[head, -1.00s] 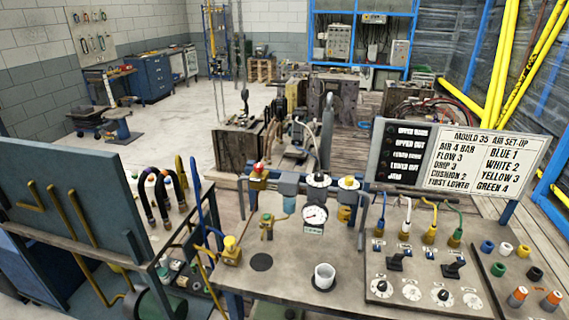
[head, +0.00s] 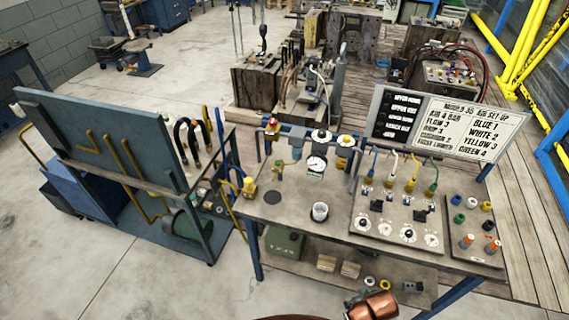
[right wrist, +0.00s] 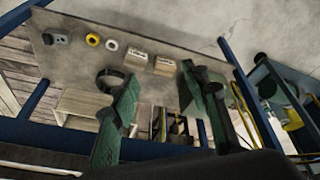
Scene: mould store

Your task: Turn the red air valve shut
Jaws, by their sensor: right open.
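A small red-topped valve (head: 272,123) stands at the left end of the air unit on the bench, in the head view. A yellow valve (head: 248,186) is in front of it to the left, and a round pressure gauge (head: 316,164) is to the right. My right gripper (right wrist: 157,75) shows in the right wrist view, its two greenish fingers apart with nothing held. It is low, by the bench's lower shelf, well away from the valve. In the head view only a copper-coloured part of my arm shows at the bottom edge. My left gripper is out of view.
The bench (head: 290,215) carries a white cup (head: 320,212), a switch panel (head: 398,228) and a sign (head: 449,128). Its lower shelf (right wrist: 75,75) holds wooden blocks (right wrist: 165,65) and rings (right wrist: 93,40). A blue-grey board (head: 85,120) stands left. Floor in front is clear.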

